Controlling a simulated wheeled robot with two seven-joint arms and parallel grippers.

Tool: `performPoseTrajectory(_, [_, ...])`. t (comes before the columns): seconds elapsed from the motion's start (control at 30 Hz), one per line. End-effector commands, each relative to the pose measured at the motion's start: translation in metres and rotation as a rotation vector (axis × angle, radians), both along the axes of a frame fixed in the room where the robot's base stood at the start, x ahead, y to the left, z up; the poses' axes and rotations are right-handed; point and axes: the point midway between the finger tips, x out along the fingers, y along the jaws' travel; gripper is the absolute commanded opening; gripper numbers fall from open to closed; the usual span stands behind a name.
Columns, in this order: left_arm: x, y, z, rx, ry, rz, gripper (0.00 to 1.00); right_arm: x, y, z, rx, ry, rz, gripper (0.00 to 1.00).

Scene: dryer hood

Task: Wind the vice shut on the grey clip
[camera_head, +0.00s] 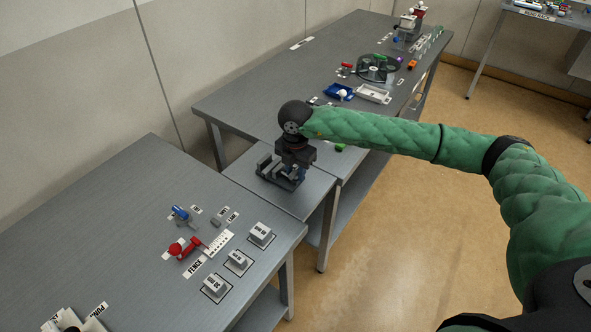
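The vice (285,178) is a small dark grey device on the low table between two larger benches. My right arm, in a green sleeve, reaches in from the right. Its gripper (294,163) points down right over the vice and hides part of it. The fingertips are small and dark against the vice, so I cannot tell whether they are open, shut or touching it. I cannot make out the grey clip in or near the vice. My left gripper is not in view.
The near bench holds a red-handled device (188,246), a blue part (180,212) and grey blocks (236,261). The far bench holds a blue tray (338,93), a white tray (374,94) and a dark wheel (378,68). Bare tabletop surrounds the vice.

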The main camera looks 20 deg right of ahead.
Motion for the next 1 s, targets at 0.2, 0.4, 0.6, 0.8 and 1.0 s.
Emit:
performPoseTrajectory(0.2, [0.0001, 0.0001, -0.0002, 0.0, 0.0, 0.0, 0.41, 0.0, 0.0, -0.0001, 0.0, 0.0, 0.0, 0.0])
performPoseTrajectory(0.4, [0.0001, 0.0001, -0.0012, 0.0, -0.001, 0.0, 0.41, -0.0003, 0.0003, -0.0008, 0.001, 0.001, -0.091, 0.0])
performPoseTrajectory(0.6, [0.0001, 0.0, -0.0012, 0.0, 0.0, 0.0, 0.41, 0.0001, 0.0002, 0.0002, 0.001, 0.0, -0.206, 0.0])
performPoseTrajectory(0.8, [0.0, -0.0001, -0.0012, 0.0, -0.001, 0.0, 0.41, 0.0002, 0.0001, 0.0004, 0.001, -0.001, -0.211, 0.0])
performPoseTrajectory(1.0, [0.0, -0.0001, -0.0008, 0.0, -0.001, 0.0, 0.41, -0.0007, 0.0002, -0.0006, 0.0, 0.001, -0.284, 0.0])
